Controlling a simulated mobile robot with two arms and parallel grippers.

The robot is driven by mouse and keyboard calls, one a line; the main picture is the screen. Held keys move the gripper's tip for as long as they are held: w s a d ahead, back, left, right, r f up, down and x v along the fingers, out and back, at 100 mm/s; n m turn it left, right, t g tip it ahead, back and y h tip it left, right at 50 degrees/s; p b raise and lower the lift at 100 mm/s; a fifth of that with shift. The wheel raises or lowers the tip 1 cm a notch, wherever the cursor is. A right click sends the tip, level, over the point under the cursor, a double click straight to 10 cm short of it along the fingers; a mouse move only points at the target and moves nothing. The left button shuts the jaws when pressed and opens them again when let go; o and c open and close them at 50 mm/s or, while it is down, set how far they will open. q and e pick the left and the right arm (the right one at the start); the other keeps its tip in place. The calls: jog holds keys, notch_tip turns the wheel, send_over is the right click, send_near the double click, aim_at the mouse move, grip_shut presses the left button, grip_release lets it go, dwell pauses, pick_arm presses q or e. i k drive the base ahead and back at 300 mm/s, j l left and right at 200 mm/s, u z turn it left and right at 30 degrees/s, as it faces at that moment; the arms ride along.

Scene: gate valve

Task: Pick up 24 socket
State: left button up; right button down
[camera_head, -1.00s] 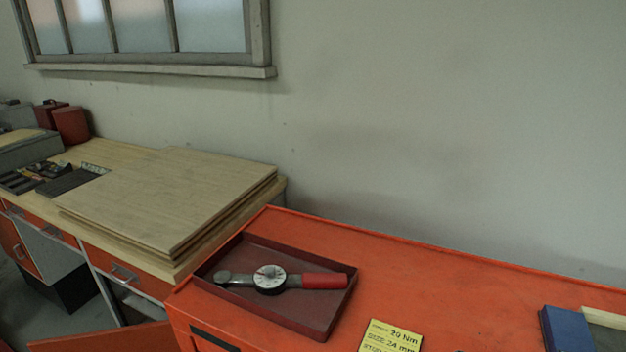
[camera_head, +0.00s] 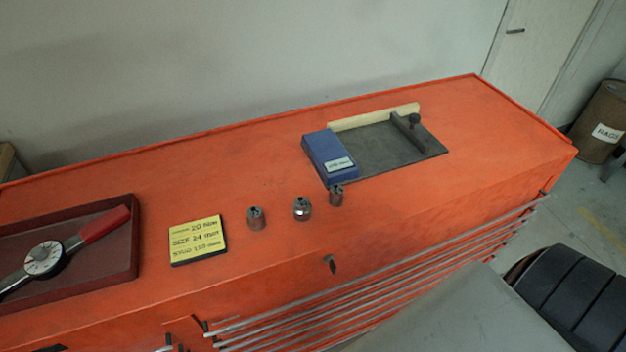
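Three small metal sockets stand in a row on the orange cabinet top: a left socket (camera_head: 256,218), a middle socket (camera_head: 302,209) and a right socket (camera_head: 336,195). No size marking is readable on them, so I cannot tell which is the 24. The middle one looks shinier. A yellow card (camera_head: 198,240) to their left reads 20 Nm and size 24 mm, with a blurred third line. Neither of my grippers shows in the head view.
A dark red tray (camera_head: 120,263) with a dial torque wrench (camera_head: 43,258) lies at the left. A blue box (camera_head: 329,155) and a dark plate (camera_head: 377,150) with a post (camera_head: 405,128) sit behind the sockets. The cabinet top (camera_head: 500,135) is clear at the right.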

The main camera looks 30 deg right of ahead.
aim_at(335, 196)
jog(key=l+z, duration=0.1)
jog(key=z, duration=0.7)
jog(key=i+j, duration=0.05)
